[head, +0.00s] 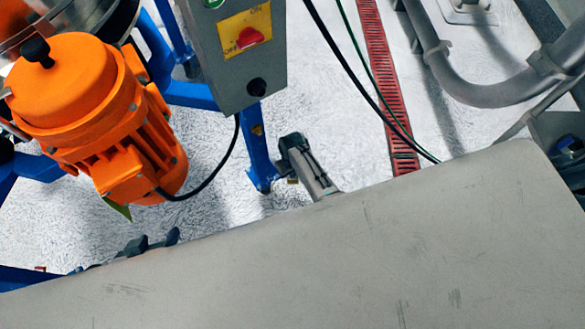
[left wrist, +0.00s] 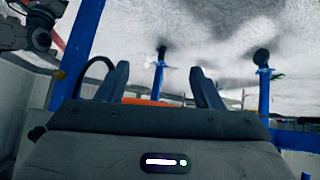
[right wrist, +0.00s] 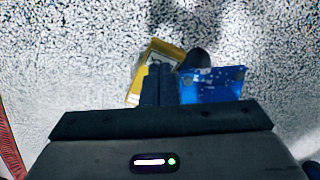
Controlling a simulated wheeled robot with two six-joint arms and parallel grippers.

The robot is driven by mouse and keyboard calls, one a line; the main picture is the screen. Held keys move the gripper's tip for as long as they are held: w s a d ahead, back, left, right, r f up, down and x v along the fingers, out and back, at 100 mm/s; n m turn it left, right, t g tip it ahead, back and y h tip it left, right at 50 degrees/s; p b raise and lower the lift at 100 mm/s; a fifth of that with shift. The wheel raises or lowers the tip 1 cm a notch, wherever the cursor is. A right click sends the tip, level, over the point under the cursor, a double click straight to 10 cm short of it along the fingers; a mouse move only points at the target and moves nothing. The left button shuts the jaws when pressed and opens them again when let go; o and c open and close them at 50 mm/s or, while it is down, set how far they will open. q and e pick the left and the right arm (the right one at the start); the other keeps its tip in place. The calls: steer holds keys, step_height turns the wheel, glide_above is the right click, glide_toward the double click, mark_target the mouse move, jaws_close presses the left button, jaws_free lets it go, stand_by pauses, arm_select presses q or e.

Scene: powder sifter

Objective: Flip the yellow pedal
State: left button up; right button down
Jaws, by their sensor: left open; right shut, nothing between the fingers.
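A yellow, roughly rectangular part with a dark and pale middle, which looks like the pedal (right wrist: 140,82), is low by the floor in the right wrist view. My right gripper (right wrist: 158,68) is shut and empty, its fingertips overlapping the pedal and hiding part of it. I cannot tell if they touch. In the head view my right arm reaches down beside a blue leg; its fingertips are not clear there. My left gripper (left wrist: 160,82) is open and empty in the left wrist view. It also shows dark at the grey edge in the head view (head: 165,240).
A blue foot plate (right wrist: 212,86) lies just right of the right fingers. An orange motor (head: 90,100) and a grey switch box (head: 235,75) with a red knob stand at the upper left. Cables and a red floor grate (head: 385,80) lie right of them.

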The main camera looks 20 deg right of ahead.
arm_select(q)
steer(key=shift+f+b, duration=0.65)
steer(key=shift+f, duration=0.05)
arm_select(e)
steer(key=shift+f, duration=1)
arm_select(q)
steer(key=shift+r, duration=0.1)
arm_select(e)
steer(key=shift+r, duration=0.1)
step_height(320, 180, up, 7)
steer(key=p, duration=0.8)
arm_select(q)
step_height(320, 180, up, 8)
steer(key=shift+f, duration=0.2)
